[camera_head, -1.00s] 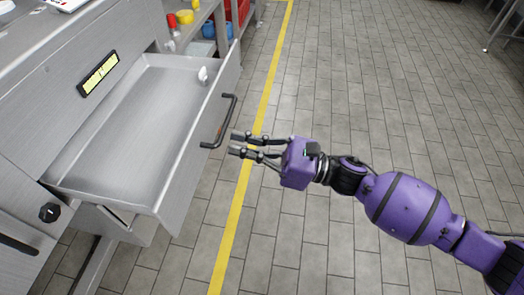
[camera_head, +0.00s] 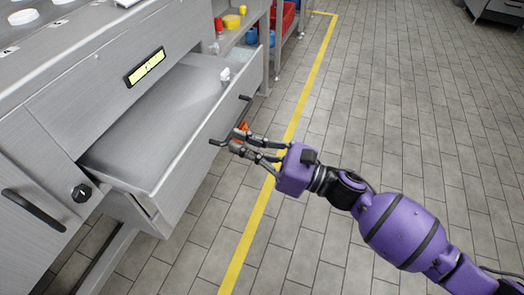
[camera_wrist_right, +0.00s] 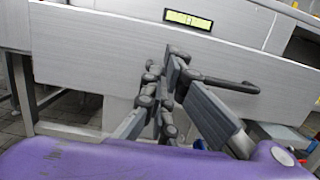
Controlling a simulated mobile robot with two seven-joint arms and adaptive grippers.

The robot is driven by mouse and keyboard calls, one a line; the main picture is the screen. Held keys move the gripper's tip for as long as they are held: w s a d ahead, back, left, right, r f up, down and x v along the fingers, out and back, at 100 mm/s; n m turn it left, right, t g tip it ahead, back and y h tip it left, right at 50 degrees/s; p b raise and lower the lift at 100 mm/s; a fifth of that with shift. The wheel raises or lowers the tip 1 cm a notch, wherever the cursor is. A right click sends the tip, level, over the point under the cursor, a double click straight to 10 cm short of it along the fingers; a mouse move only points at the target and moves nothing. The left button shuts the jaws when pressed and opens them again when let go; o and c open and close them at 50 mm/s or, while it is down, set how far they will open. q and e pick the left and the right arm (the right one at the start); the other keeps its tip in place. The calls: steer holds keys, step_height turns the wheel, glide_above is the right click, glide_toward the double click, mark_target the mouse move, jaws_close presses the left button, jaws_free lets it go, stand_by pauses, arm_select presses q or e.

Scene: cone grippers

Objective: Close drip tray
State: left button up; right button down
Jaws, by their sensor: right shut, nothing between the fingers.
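The drip tray (camera_head: 150,125) is a wide grey metal drawer, pulled partly out of the steel cabinet at the left in the head view. Its front panel (camera_head: 205,140) bears a dark bar handle (camera_head: 232,120). In the right wrist view the front panel (camera_wrist_right: 90,60) fills the middle and the handle (camera_wrist_right: 225,86) lies just right of the fingers. My right gripper (camera_head: 238,144) is shut and empty, its fingertips at the front panel beside the handle's near end. Whether they touch cannot be told for sure. My left gripper is not in view.
A yellow-labelled panel (camera_head: 145,67) is above the tray. A black knob (camera_head: 82,193) and another handle (camera_head: 33,210) are on the cabinet at near left. Shelves with red, yellow and blue items (camera_head: 232,21) stand behind. The tiled floor (camera_head: 400,120) at right is clear.

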mark_target(174, 137)
steer(key=f+b+x, duration=0.1)
steer(key=x, duration=0.5)
steer(key=f+x, duration=0.1)
steer(key=x, duration=0.5)
steer(key=f+b+x, duration=0.1)
steer(key=x, duration=0.5)
steer(key=shift+w+a+f+b, duration=0.1)
steer(key=shift+a+f+b, duration=0.1)
steer(key=shift+a+b, duration=0.15)
steer(key=shift+r, duration=0.1)
steer(key=shift+d, duration=0.1)
